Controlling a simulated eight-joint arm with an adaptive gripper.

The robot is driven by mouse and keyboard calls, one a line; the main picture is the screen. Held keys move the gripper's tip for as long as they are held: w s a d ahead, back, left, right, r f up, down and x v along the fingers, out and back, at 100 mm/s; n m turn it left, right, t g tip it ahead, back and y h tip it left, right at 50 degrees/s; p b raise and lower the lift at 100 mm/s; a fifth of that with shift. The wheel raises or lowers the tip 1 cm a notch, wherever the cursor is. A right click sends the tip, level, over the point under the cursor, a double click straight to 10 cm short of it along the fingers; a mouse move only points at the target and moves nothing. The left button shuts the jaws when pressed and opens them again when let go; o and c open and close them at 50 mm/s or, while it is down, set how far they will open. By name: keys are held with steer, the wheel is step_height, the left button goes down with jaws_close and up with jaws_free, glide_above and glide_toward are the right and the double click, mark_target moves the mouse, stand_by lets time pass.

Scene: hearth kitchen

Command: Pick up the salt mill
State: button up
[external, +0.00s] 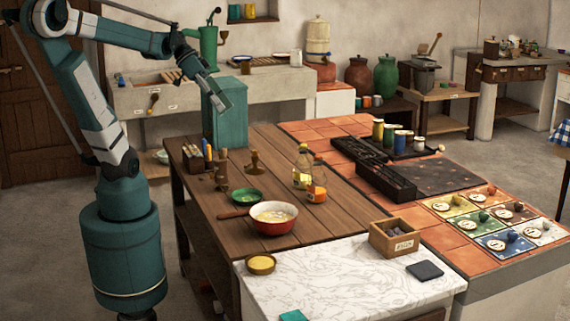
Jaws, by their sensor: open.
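A small brown turned wooden piece (221,176), which looks like a mill, stands upright on the left part of the plank table (290,168). A brass-coloured piece with a wide foot (254,162) stands to its right; at this size I cannot tell for certain which of them is the salt mill. My gripper (226,103) is high above the table's far left end, in front of a teal box (232,128). It is open, empty and apart from both pieces.
A holder with coloured sticks (194,157) is left of the brown piece. Black trays (385,181) lie on the tiled counter. The table's middle planks are mostly clear.

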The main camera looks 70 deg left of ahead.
mark_target(221, 174)
steer(key=shift+s+a+r+m+t+h+b, duration=0.95)
steer(key=shift+a+r+m, duration=0.35)
steer(key=shift+a, duration=1.5)
steer(key=shift+s+a+r+m+t+h+b, duration=0.75)
steer(key=shift+s+a+r+m+t+b, duration=0.4)
steer(key=shift+a, duration=1.65)
step_height(221, 174, down, 24)
steer(key=shift+d+r, duration=0.1)
steer(key=shift+x, duration=1.25)
steer(key=shift+b+x, duration=0.65)
steer(key=shift+x, duration=1.95)
steer(key=shift+r, duration=0.1)
